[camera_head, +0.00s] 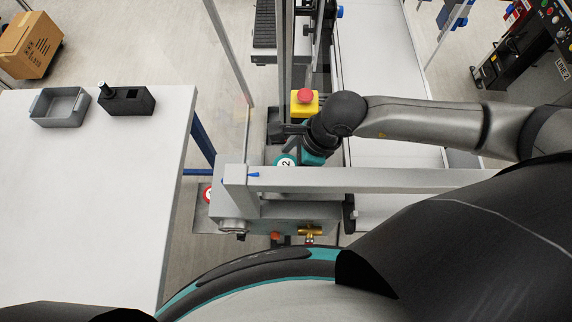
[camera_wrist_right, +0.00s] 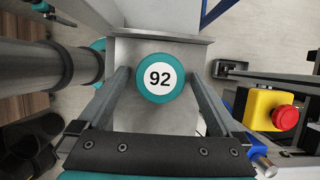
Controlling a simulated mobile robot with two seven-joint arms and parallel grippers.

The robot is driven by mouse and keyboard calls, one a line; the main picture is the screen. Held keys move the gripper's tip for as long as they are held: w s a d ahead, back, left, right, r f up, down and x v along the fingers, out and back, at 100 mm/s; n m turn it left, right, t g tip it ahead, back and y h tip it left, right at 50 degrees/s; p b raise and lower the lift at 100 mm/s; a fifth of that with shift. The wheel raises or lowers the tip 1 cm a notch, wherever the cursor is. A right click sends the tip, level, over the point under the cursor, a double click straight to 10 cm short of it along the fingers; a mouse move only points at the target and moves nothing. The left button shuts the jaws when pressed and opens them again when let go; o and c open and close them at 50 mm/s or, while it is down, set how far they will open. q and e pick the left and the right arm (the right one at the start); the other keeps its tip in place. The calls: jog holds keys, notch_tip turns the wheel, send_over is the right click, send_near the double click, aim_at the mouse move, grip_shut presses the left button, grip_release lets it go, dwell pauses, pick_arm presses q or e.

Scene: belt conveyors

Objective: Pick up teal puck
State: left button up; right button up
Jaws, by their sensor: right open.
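The teal puck (camera_wrist_right: 143,91) has a white face marked 92 and lies flat on a grey metal surface (camera_wrist_right: 190,116) in the right wrist view. In the head view the teal puck (camera_head: 287,160) is partly hidden by the right wrist and a metal frame. My right gripper (camera_wrist_right: 159,76) is open, with one finger to each side of the puck in the wrist view. The puck looks apart from both fingers; the height gap is hard to tell. In the head view the right gripper (camera_head: 286,141) hangs over the puck. My left gripper is out of view.
A yellow box with a red button (camera_head: 304,101) stands close beside the right gripper. A metal rail (camera_head: 370,180) crosses in front of the wrist. A conveyor (camera_head: 375,50) lies behind. A white table (camera_head: 90,190) at left holds a grey tray (camera_head: 43,120) and a black holder (camera_head: 145,104).

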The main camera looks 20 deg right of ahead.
aim_at(289, 157)
jog(key=c, duration=1.4)
jog(key=shift+o, duration=0.2)
jog(key=shift+r, duration=0.1)
jog(key=shift+r, duration=0.45)
notch_tip(289, 157, up, 2)
jog(key=shift+r+b, duration=0.25)
jog(key=shift+b, duration=0.2)
jog(key=s+d+b, duration=0.1)
jog(key=d, duration=0.4)
jog(key=s+d+b, duration=0.2)
jog(key=d, duration=0.3)
jog(key=s+d+b, duration=0.1)
jog(key=d, duration=0.5)
jog(key=shift+s, duration=0.3)
jog(key=shift+s+d+b, duration=0.15)
jog(key=shift+d+b, duration=0.15)
jog(key=shift+d, duration=0.35)
